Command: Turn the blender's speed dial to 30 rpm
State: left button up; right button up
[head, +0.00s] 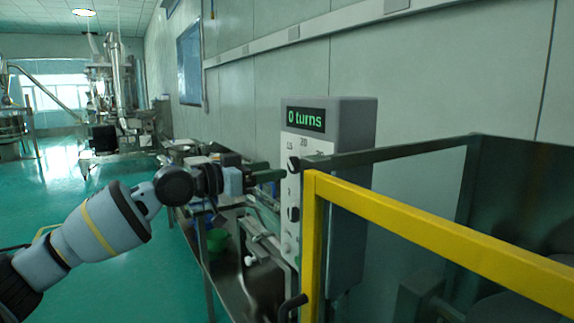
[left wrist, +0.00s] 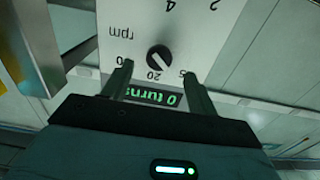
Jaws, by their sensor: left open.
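The blender's control box (head: 350,130) is grey with a pale front panel and a display (head: 305,119) reading "0 turns". The speed dial (head: 293,165) is a small black knob on that panel, below the display. My left gripper (head: 268,176) is open, in front of the panel. In the left wrist view its fingers (left wrist: 158,72) stand on either side of the dial, with visible gaps. My right gripper is not in view.
A second black knob (head: 293,214) sits lower on the panel. A yellow guard frame (head: 420,228) stands close at the right, in front of the box. A metal bench (head: 228,262) runs below my left arm. Open green floor (head: 120,270) lies to the left.

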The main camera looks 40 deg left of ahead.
aim_at(291, 167)
pick_arm(q)
jog(key=p+x, duration=0.1)
jog(key=x, duration=0.3)
jog(key=shift+w+d+r, duration=0.15)
jog(key=shift+w+r, duration=0.05)
jog(key=shift+w+d+f, duration=0.15)
jog(key=shift+w+d, duration=0.1)
jog(key=shift+w, duration=0.35)
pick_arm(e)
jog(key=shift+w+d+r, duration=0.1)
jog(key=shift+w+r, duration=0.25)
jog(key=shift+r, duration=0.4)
pick_arm(q)
jog(key=shift+c, duration=0.3)
jog(key=c, duration=0.9)
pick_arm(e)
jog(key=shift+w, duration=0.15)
